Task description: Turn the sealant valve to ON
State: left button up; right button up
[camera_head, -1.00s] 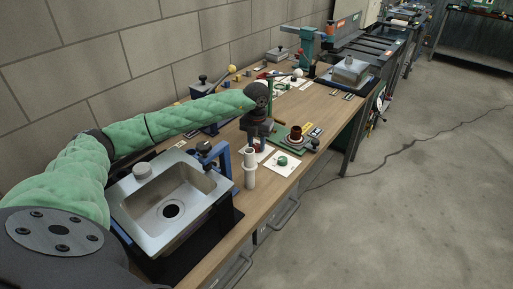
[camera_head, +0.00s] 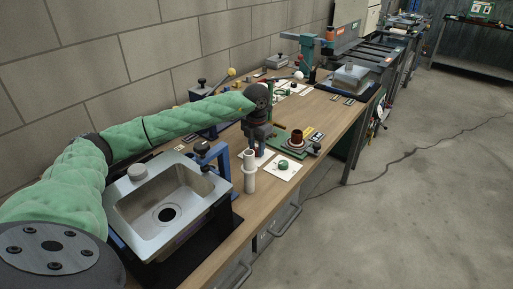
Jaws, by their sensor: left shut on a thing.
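My left gripper (camera_head: 257,150) points down over the workbench at a white plate (camera_head: 263,156). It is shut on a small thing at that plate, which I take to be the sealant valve. The jaws hide the valve, so its ON or OFF position cannot be read. A second white plate (camera_head: 290,172) with a green round knob (camera_head: 283,165) lies just to the right and nearer. My right gripper is not in view.
A grey sink (camera_head: 205,188) stands on the near bench, with a blue clamp frame (camera_head: 226,158) beside it. A pale upright tube (camera_head: 250,172) stands close in front of the gripper. A green fixture with a dark red spool (camera_head: 297,136) is right of it.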

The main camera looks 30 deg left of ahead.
aim_at(257, 149)
pick_arm(q)
jog(key=o, duration=1)
jog(key=shift+r, duration=0.25)
notch_tip(257, 149, up, 7)
jog(key=shift+b, duration=0.6)
jog(key=shift+r, duration=0.15)
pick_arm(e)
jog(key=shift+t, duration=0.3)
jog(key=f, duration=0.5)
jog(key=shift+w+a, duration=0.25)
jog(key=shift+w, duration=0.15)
